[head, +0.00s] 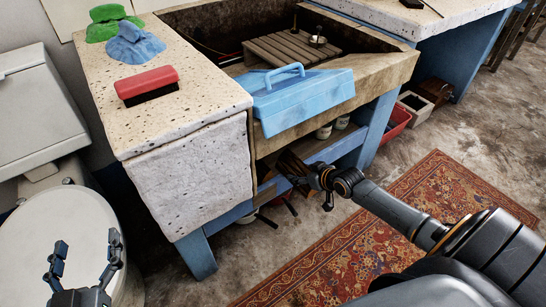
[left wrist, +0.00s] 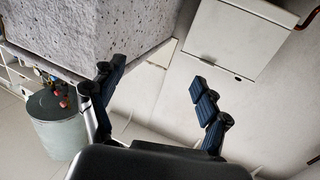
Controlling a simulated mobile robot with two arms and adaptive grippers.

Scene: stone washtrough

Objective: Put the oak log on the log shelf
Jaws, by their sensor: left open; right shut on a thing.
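The oak log (head: 291,166) is a short brown piece in the head view, at the opening below the stone trough. My right gripper (head: 314,180) is shut on its near end; the gripper hides part of it. The log shelf appears to be the wooden board (head: 333,149) in the blue frame under the trough. The log is at its front edge; I cannot tell whether it touches the board. My left gripper (head: 86,262) is open and empty at the lower left, above a white rounded lid. Its open fingers also show in the left wrist view (left wrist: 160,97).
A blue toolbox (head: 300,100) sits on the trough's front rim, above the log. A red brush (head: 147,85) and folded cloths lie on the speckled counter (head: 195,100). Jars (head: 324,131) stand under the trough. A patterned rug (head: 390,225) covers the floor in front.

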